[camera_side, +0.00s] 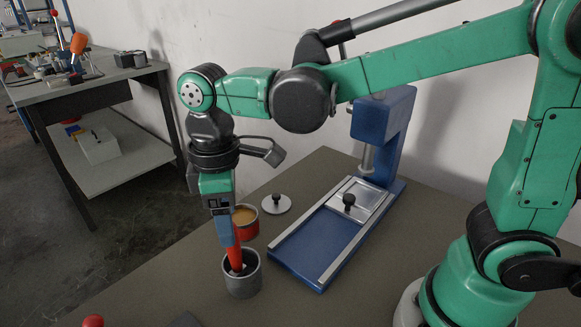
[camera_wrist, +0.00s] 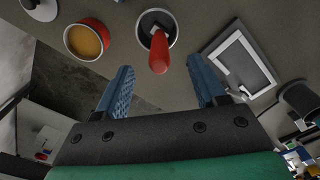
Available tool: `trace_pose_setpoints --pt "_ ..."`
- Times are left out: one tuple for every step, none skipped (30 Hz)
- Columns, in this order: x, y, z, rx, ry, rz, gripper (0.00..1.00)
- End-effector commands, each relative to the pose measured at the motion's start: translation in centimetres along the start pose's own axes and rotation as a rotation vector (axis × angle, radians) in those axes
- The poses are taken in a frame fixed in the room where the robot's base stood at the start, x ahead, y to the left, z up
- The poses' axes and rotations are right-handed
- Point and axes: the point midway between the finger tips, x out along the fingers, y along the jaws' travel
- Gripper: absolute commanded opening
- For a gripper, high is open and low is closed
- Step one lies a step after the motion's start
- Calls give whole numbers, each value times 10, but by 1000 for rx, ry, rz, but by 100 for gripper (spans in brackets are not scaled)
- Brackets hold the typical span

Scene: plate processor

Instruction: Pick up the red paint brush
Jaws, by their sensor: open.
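The red paint brush (camera_side: 235,257) stands in a dark grey cup (camera_side: 243,283) on the table, its red handle pointing up. In the wrist view the brush's red handle (camera_wrist: 159,52) rises out of the cup (camera_wrist: 146,20) towards the camera. My gripper (camera_wrist: 164,78) is open, its two blue fingers on either side of the handle's line, with visible space to each finger. In the side view my gripper (camera_side: 226,240) points down right above the cup, and its fingers partly hide the handle's top. The brush's lower end is inside the cup.
A red pot with orange-brown contents (camera_side: 245,221) stands close behind the cup; it also shows in the wrist view (camera_wrist: 86,41). A round lid with a knob (camera_side: 277,204) lies behind it. The blue plate processor (camera_side: 325,240) is to the right. A red knob (camera_side: 93,321) shows at the front left.

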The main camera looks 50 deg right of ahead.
Motion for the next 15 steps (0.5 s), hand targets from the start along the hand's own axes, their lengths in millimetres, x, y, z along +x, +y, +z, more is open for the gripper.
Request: trace_pose_setpoints --pt "4 0 0 1 0 0 64" --pt "6 0 0 1 1 0 64" --pt "9 0 0 1 1 0 64" --pt "12 0 0 2 1 0 64" --pt "15 0 0 2 1 1 64" --pt "20 0 0 2 1 1 64" --pt "24 0 0 2 1 1 64" --pt "28 0 0 2 2 1 64" --pt "33 0 0 2 2 1 64" --pt "36 0 0 3 2 1 64" --pt "40 0 0 3 2 1 64" --pt "45 1 0 3 2 1 64" --pt "48 1 0 3 2 1 64" --pt "50 1 0 3 2 1 64" --pt "53 0 0 3 2 1 64"
